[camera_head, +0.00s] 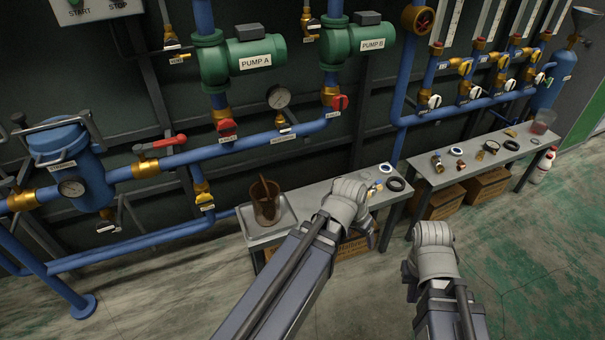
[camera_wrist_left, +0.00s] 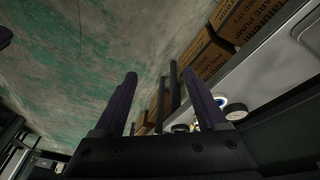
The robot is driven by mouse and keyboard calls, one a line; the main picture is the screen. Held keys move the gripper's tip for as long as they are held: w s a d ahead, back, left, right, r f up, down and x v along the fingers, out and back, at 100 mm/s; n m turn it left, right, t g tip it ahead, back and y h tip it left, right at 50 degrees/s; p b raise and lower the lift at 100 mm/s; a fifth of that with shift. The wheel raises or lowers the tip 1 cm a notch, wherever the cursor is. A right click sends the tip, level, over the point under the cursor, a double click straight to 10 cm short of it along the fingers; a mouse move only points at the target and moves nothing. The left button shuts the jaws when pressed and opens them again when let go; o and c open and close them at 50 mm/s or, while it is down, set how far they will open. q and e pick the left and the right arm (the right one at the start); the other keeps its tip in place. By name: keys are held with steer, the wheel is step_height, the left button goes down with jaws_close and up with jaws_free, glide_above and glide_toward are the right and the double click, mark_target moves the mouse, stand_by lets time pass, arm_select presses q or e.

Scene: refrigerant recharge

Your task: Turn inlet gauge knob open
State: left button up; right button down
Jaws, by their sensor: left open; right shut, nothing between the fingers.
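A second gauge (camera_head: 72,187) is on the blue strainer at the far left. My left gripper (camera_wrist_left: 160,75) is open, with nothing between its fingers in the left wrist view. In the head view its wrist (camera_head: 345,205) is in front of the near bench, well below the pipe. My right gripper (camera_head: 432,238) is shut; its wrist housing hides the fingers.
Red-handled valves (camera_head: 227,128) and a long red lever (camera_head: 165,143) sit along the pipe. A steel bench (camera_head: 318,190) holds a brown jug (camera_head: 266,203) and small parts. Another bench (camera_head: 480,165) stands right, with cardboard boxes (camera_head: 445,203) beneath.

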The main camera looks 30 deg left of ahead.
arm_select(q)
steer(key=w+d+f+t+h+b, duration=0.1)
steer(key=w+f+t+h+b, duration=0.2)
steer(key=w, duration=0.4)
steer(key=w+a+r+t+y+b, duration=0.2)
steer(key=w+a+r+t, duration=0.2)
steer(key=w+r+t, duration=0.75)
steer(key=a+r+n+y, duration=0.4)
steer(key=a+r+y, duration=0.1)
steer(key=a+r, duration=0.15)
steer(key=n+g+y, duration=0.6)
steer(key=n+y, duration=0.2)
steer(key=y, duration=0.3)
glide_toward(285, 130)
steer(key=x, duration=0.8)
steer(key=shift+w+f, duration=0.1)
steer(key=shift+w, duration=0.1)
steer(key=shift+a, duration=0.1)
jaws_close()
arm_select(e)
step_height(285, 130, down, 8)
steer(key=shift+r, duration=0.25)
